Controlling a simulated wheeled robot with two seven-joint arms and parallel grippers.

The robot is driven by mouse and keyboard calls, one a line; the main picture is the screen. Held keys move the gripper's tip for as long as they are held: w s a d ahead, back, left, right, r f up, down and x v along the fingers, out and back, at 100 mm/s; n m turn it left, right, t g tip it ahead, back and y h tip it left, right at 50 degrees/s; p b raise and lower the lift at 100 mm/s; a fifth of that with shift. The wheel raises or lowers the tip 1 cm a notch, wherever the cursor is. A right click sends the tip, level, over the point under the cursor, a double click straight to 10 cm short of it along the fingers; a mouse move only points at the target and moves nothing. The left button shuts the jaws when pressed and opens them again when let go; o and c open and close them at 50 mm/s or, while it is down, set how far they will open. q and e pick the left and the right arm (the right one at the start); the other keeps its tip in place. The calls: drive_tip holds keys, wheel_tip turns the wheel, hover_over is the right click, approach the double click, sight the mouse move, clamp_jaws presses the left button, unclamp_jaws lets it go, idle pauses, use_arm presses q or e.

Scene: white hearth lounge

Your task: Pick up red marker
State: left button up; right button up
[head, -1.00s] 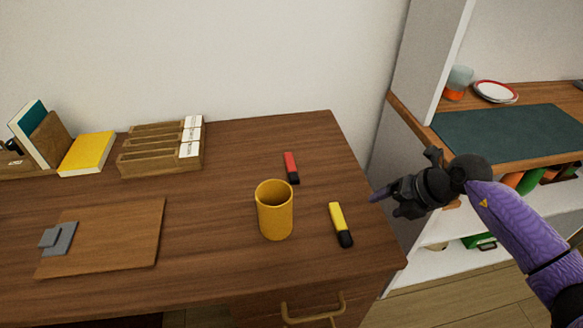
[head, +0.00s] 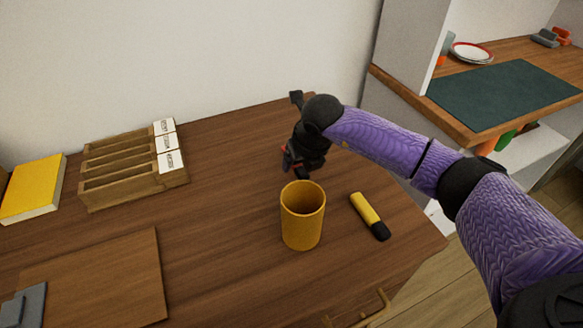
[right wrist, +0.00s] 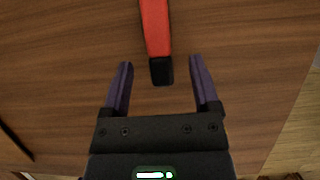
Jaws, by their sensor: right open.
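The red marker (right wrist: 156,30) lies on the desk in the right wrist view, its black end (right wrist: 161,71) pointing toward my gripper. My right gripper (right wrist: 160,85) is open, with one finger on each side of the marker's black end and a gap on both sides. In the head view my right gripper (head: 298,165) hangs over the desk behind the yellow cup and hides most of the red marker; only a bit of red (head: 286,160) shows beside it. My left gripper is not in view.
The yellow cup (head: 302,228) stands just in front of my right gripper. A yellow marker (head: 368,211) with a black end lies right of the cup. A wooden card holder (head: 120,185), a yellow book (head: 33,190) and a wooden board (head: 100,285) are to the left.

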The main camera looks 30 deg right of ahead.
drive_tip(key=shift+x, duration=0.9)
drive_tip(key=shift+r, duration=0.1)
clamp_jaws()
drive_tip(key=shift+r, duration=0.15)
